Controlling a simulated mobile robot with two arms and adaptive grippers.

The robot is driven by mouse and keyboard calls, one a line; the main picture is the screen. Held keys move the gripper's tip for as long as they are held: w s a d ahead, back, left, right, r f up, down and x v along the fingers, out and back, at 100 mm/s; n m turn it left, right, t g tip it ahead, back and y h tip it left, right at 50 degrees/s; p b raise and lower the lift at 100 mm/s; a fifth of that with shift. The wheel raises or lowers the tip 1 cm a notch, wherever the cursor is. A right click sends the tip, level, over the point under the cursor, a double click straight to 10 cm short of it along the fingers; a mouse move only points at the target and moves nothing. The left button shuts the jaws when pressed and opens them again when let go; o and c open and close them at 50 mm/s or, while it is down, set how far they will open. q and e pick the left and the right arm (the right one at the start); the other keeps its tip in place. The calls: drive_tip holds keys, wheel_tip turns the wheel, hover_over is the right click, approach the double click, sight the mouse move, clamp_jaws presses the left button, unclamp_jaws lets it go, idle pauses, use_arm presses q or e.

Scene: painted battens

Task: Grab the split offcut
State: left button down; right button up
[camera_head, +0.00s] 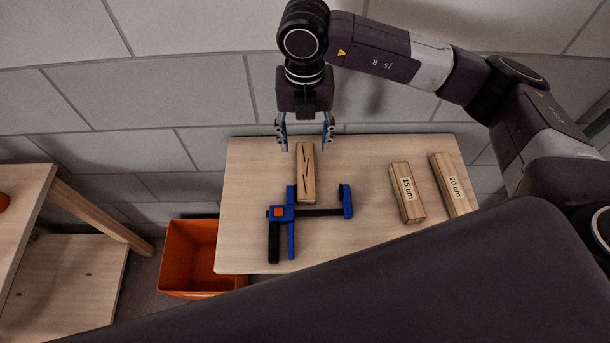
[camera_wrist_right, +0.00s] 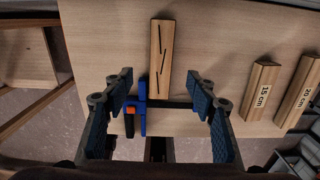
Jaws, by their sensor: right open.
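The split offcut (camera_head: 306,170) is a short wooden batten with dark crack lines on its top face. It lies on the table beside a blue and black clamp, its near end close to the clamp's bar. In the right wrist view the split offcut (camera_wrist_right: 161,60) shows above the space between the fingers. My right gripper (camera_head: 305,145) is open and empty, above the far end of the offcut in the head view. Its fingers show spread apart in the right wrist view (camera_wrist_right: 163,110). My left gripper is not in view.
The clamp (camera_head: 291,224) lies on the table (camera_head: 345,255). Two battens, marked 15 cm (camera_head: 407,192) and 20 cm (camera_head: 453,184), lie to the right. An orange bin (camera_head: 190,258) stands on the floor at left. A wall rises behind the table.

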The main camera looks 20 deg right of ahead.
sight(306, 169)
drive_tip(key=shift+w+f+b, duration=0.1)
drive_tip(key=shift+f+b, duration=0.3)
drive_tip(key=shift+f, duration=0.55)
drive_tip(key=shift+f+p, duration=0.35)
drive_tip(key=shift+f, duration=0.3)
drive_tip(key=f+p, duration=0.1)
drive_tip(key=f, duration=0.2)
drive_tip(key=s+f+p, duration=0.1)
drive_tip(key=f, duration=0.1)
drive_tip(key=shift+f+p, duration=0.2)
drive_tip(key=shift+p, duration=0.15)
drive_tip(key=shift+f, duration=0.4)
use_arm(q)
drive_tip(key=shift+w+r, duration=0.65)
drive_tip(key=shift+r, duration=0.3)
use_arm(e)
drive_tip(key=shift+c, duration=0.3)
drive_tip(key=c, duration=1.2)
drive_tip(key=shift+c, duration=0.2)
